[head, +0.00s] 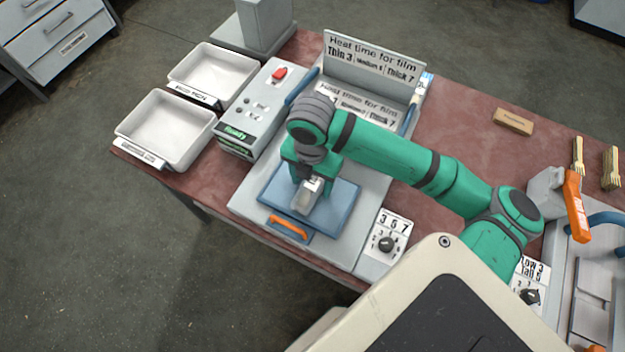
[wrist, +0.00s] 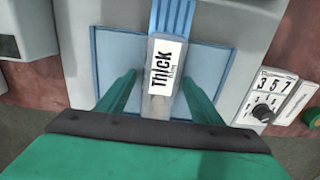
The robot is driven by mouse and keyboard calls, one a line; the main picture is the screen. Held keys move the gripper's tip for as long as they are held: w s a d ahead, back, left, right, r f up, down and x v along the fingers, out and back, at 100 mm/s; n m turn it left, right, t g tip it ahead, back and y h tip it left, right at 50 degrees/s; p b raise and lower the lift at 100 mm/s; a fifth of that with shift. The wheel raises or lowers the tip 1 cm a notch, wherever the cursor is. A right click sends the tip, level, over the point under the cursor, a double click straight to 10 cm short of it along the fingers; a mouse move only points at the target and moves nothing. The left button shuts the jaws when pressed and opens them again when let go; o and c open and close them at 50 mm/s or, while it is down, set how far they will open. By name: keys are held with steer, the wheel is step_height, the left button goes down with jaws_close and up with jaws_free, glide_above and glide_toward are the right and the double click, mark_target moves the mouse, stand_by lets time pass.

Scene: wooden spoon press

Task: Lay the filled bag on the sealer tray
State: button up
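The filled bag (wrist: 166,66) is a narrow packet with a white "Thick" label and a tan lower end; its pale near end shows in the head view (head: 304,203). It is over the middle of the blue sealer tray (head: 338,207), lengthwise from back to front; the tray also shows in the wrist view (wrist: 112,50). Contact with the tray is hard to judge. My gripper (wrist: 160,82) points down over the tray, its green fingers apart on either side of the bag. A gap shows at the left finger; the right is close to the bag. My arm hides the bag's far end.
An orange handle (head: 288,227) is at the tray's front. A dial panel (head: 388,238) stands right, a control box (head: 250,110) left. Heat-time signs (head: 372,65) stand behind. Two white bins (head: 165,128) (head: 212,72) are at left. A small wooden block (head: 513,121) lies at back right.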

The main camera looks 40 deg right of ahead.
mark_target(312, 183)
step_height(312, 183, up, 12)
steer(key=shift+r, duration=0.15)
stand_by(0.5)
stand_by(0.4)
